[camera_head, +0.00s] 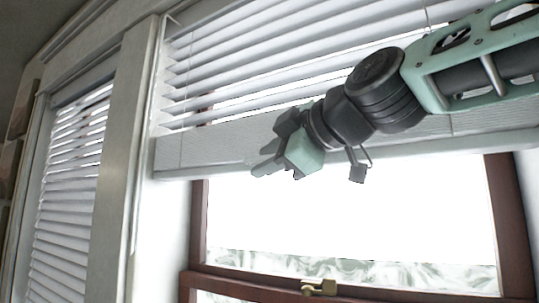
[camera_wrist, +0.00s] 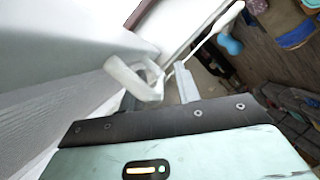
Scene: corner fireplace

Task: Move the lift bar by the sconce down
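The lift bar (camera_head: 200,157) is the broad white bottom rail of the raised blind on the larger window. It spans the window behind my arm and shows at the left of the wrist view (camera_wrist: 50,125). My gripper (camera_head: 264,161) is in front of its lower edge, toward its left end. In the wrist view the two fingers (camera_wrist: 157,88) are apart, with a white loop-like piece (camera_wrist: 140,82) by the left finger. Whether that piece belongs to the bar, and whether a finger touches it, I cannot tell. No sconce is clearly seen.
A second blind (camera_head: 68,195) hangs lowered at the left, beyond a white window post (camera_head: 128,150). Below the bar are bare glass, a reddish-brown sash frame (camera_head: 255,288) and a brass latch (camera_head: 318,287). The wrist view shows cluttered items by a wooden floor (camera_wrist: 255,60).

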